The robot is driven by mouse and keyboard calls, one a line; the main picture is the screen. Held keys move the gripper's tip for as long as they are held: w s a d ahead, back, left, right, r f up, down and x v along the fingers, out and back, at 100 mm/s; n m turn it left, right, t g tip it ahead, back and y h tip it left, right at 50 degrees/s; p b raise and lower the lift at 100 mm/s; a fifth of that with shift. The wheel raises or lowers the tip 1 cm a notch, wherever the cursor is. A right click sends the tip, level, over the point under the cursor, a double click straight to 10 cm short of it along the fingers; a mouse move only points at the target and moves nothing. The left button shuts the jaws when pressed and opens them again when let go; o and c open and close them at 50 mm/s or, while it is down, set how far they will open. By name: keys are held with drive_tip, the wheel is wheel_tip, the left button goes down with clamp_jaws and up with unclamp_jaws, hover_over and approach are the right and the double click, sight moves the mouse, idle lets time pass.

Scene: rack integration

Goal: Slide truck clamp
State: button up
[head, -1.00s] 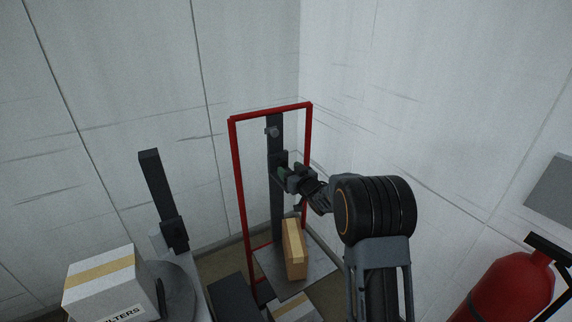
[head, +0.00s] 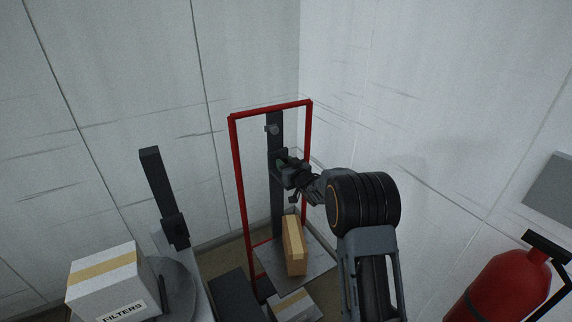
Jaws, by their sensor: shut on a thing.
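The red-framed hand truck (head: 240,185) stands in the corner with a dark vertical rail (head: 276,215) up its middle. The clamp (head: 282,164), a dark block with a greenish part, sits on the rail in the upper half. My gripper (head: 287,167) is at the clamp, shut on it; the fingers are small and partly hidden by the wrist. A tan cardboard box (head: 294,246) stands upright on the truck's grey plate (head: 318,262), below the clamp and apart from it.
A white box marked FILTERS (head: 104,284) and a dark post (head: 160,190) stand at the left. Another box (head: 296,306) lies under the plate. A red fire extinguisher (head: 500,288) is at the lower right. Walls close in behind.

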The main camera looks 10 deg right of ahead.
clamp_jaws()
wheel_tip(320, 180, down, 14)
drive_tip(key=b, duration=1.3)
drive_tip(key=shift+f, duration=0.25)
drive_tip(key=o, duration=0.6)
unclamp_jaws()
drive_tip(key=v, duration=1.4)
drive_tip(key=shift+b, duration=0.45)
